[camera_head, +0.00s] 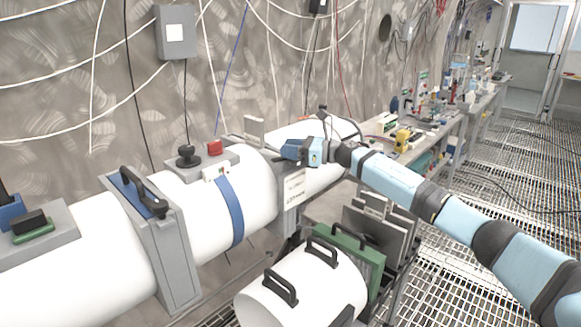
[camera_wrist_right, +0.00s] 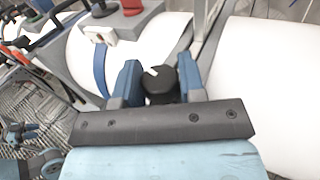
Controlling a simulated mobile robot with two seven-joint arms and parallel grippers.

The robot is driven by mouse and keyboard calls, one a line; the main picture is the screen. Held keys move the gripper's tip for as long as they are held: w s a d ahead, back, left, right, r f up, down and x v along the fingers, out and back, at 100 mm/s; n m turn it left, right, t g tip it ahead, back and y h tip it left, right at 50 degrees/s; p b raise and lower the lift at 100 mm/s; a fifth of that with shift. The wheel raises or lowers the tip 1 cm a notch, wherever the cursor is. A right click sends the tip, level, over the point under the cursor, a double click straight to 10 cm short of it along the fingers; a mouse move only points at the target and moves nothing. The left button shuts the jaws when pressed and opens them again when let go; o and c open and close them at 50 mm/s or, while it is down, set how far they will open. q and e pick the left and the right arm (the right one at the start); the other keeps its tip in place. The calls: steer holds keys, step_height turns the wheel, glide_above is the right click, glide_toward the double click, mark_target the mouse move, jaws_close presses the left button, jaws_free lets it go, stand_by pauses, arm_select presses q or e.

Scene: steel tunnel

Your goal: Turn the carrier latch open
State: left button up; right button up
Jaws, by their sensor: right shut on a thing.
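My right gripper (camera_head: 300,150) reaches in from the right to the top of a grey collar on the white tube. In the wrist view, the blue fingers of my right gripper (camera_wrist_right: 159,80) are shut on a round black knob with a white mark (camera_wrist_right: 160,92), which I take to be the carrier latch. In the head view the gripper hides this knob. The knob's turned angle is hard to tell.
The white tube (camera_head: 100,255) carries a blue strap (camera_head: 229,208), a black knob (camera_head: 187,156), a red button (camera_head: 214,148) and a black-handled clamp (camera_head: 168,255). Benches (camera_head: 440,130) line the wall. The grated floor (camera_head: 510,180) is open at right.

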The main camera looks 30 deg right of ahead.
steer(key=shift+f+n+g+y+b, duration=0.4)
steer(key=shift+n+b, duration=0.1)
steer(key=shift+b, duration=0.1)
arm_select(q)
steer(key=f+b, duration=0.3)
steer(key=shift+w+d+b, duration=0.2)
steer(key=shift+d+b, duration=0.05)
steer(key=shift+b, duration=0.15)
arm_select(e)
steer(key=n+g+y, duration=0.2)
steer(key=g, duration=0.1)
steer(key=shift+r+g, duration=0.3)
steer(key=shift+r, duration=0.05)
steer(key=shift+n, duration=0.3)
arm_select(q)
steer(key=shift+r, duration=0.2)
arm_select(e)
steer(key=shift+r, duration=0.1)
steer(key=o, duration=0.8)
steer(key=shift+c, duration=0.2)
steer(key=shift+o, duration=0.9)
arm_select(q)
steer(key=shift+f, duration=0.2)
